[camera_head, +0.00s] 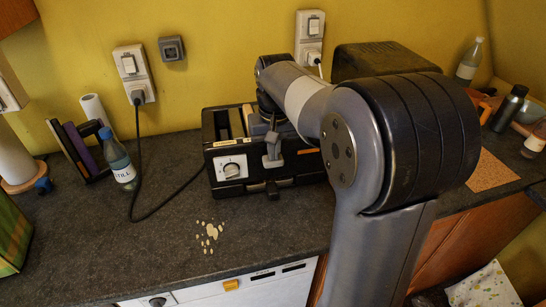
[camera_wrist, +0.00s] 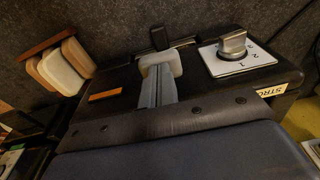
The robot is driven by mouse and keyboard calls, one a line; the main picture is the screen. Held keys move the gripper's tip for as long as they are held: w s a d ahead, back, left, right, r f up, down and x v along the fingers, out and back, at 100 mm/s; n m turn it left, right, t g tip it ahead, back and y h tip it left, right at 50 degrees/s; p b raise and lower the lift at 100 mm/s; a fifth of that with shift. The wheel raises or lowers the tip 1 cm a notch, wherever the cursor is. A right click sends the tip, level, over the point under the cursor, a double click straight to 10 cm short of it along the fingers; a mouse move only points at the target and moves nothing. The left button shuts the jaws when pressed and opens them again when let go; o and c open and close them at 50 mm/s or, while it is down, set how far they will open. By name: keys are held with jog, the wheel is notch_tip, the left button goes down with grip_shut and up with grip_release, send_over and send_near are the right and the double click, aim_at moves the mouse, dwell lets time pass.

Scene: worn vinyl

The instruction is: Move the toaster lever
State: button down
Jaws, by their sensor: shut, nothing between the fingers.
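The black toaster (camera_head: 213,130) stands on the dark counter against the yellow wall, partly hidden by my arm. Its front has a white dial panel with a knob (camera_head: 231,170), also seen in the wrist view (camera_wrist: 232,45). A dark lever (camera_head: 272,189) sticks out low on the front; it shows in the wrist view (camera_wrist: 158,38) just beyond my fingertips. My gripper (camera_head: 272,161) is shut and empty, pointing down at the toaster's front edge. In the wrist view its pale fingertips (camera_wrist: 160,64) are close above the lever; I cannot tell whether they touch it.
A black cord (camera_head: 160,208) runs from a wall socket to the toaster. A water bottle (camera_head: 117,160) and a small book rack (camera_head: 76,149) stand to the left. Pale flakes (camera_head: 209,234) lie on otherwise clear counter in front. A cork mat (camera_head: 491,172) lies at right.

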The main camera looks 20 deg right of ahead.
notch_tip(320, 180, down, 4)
jog(key=shift+r+b, duration=0.1)
jog(key=shift+b, duration=0.8)
jog(key=s, duration=0.1)
jog(key=s+r, duration=0.1)
jog(key=s, duration=0.1)
jog(key=shift+r, duration=0.1)
notch_tip(320, 180, up, 11)
jog(key=s, duration=0.1)
jog(key=shift+f+p, duration=0.2)
jog(key=shift+p, duration=0.1)
jog(key=shift+a+f, duration=0.1)
jog(key=shift+f, duration=0.05)
